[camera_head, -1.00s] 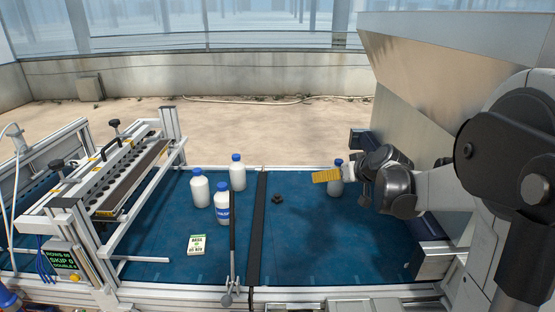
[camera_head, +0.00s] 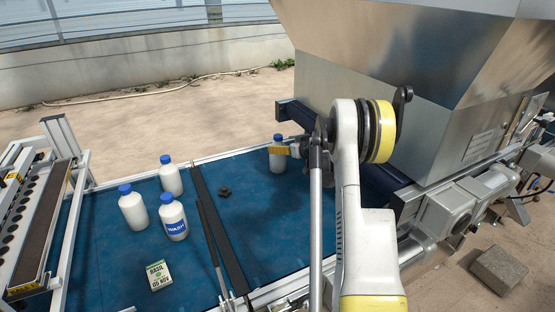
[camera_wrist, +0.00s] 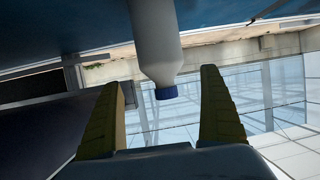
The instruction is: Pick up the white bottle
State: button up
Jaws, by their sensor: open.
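A white bottle (camera_head: 278,163) with a blue cap stands on the blue belt, right of the black divider. My gripper (camera_head: 286,150) is at it, and a yellow finger crosses in front of its upper part in the head view. In the wrist view the same bottle (camera_wrist: 157,45) appears upside down. Its cap and shoulder lie between the two open yellow fingers (camera_wrist: 160,82), with a gap on each side. Three more white bottles stand left of the divider: a plain one (camera_head: 134,211), another behind it (camera_head: 171,180), and one labelled WASH (camera_head: 174,222).
A small dark lump (camera_head: 225,191) lies between the divider (camera_head: 218,225) and the bottle at my gripper. A BASIL seed packet (camera_head: 159,275) lies at the front left. A large metal hopper (camera_head: 400,60) stands close behind on the right. The belt's front right is bare.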

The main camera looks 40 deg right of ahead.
aim_at(278, 144)
jog(key=x, duration=0.1)
jog(key=b+x, duration=0.2)
jog(key=x, duration=0.1)
jog(key=shift+a+f, duration=0.15)
jog(key=shift+a, duration=0.1)
jog(key=shift+w+d, duration=0.1)
jog(key=shift+w, duration=0.35)
jog(key=c, duration=1.5)
jog(key=shift+c, duration=0.2)
